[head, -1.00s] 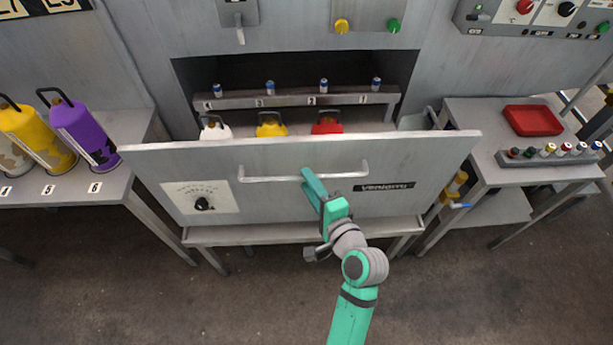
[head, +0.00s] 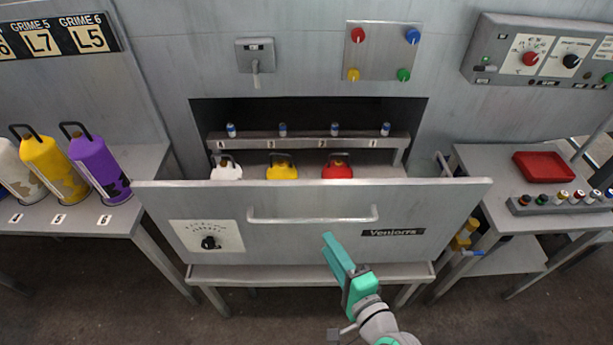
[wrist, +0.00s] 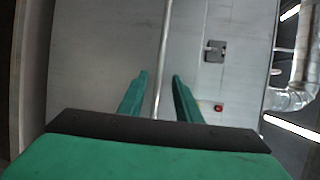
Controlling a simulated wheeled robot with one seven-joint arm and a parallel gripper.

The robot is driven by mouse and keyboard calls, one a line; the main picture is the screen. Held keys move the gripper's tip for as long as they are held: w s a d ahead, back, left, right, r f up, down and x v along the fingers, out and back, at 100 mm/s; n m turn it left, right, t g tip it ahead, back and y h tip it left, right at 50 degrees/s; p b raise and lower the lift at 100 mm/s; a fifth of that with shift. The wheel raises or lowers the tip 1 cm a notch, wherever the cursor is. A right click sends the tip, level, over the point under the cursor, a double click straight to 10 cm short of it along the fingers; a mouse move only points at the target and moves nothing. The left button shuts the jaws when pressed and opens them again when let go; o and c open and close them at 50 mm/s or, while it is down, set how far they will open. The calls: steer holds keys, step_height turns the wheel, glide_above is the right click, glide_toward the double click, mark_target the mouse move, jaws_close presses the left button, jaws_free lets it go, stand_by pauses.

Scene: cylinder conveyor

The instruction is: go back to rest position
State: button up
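My gripper (head: 331,243) is in front of the grey drawer front (head: 290,250), below and to the right of the middle of its bar handle (head: 312,219). In the head view its fingers look apart from the handle. In the wrist view my gripper (wrist: 159,75) has its two green fingers spread apart. The handle bar (wrist: 163,60) shows beyond and between them there. No object is held.
White, yellow (head: 283,172) and red (head: 337,170) cylinders stand behind the drawer front. A left table (head: 120,215) carries white, yellow and purple (head: 98,168) cylinders. A right table (head: 480,160) carries a red tray (head: 543,167). Floor is clear in front.

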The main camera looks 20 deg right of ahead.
steer(key=shift+a+f, duration=0.1)
steer(key=s+a+f+n+g+h, duration=0.1)
steer(key=s+a+f+n+h, duration=0.1)
steer(key=s+a+f+n, duration=0.25)
steer(key=s+a+f+n+g+h, duration=0.1)
steer(key=s+a+f+n, duration=0.15)
steer(key=s+f, duration=0.4)
steer(key=s+a+r+n+t+y, duration=0.1)
steer(key=s+a+r+n, duration=0.1)
steer(key=s+a+n, duration=0.8)
steer(key=shift+s+a+n+y, duration=0.3)
steer(key=shift+s+a+n, duration=0.05)
steer(key=shift+a+n, duration=0.15)
steer(key=shift+s+d+r, duration=0.1)
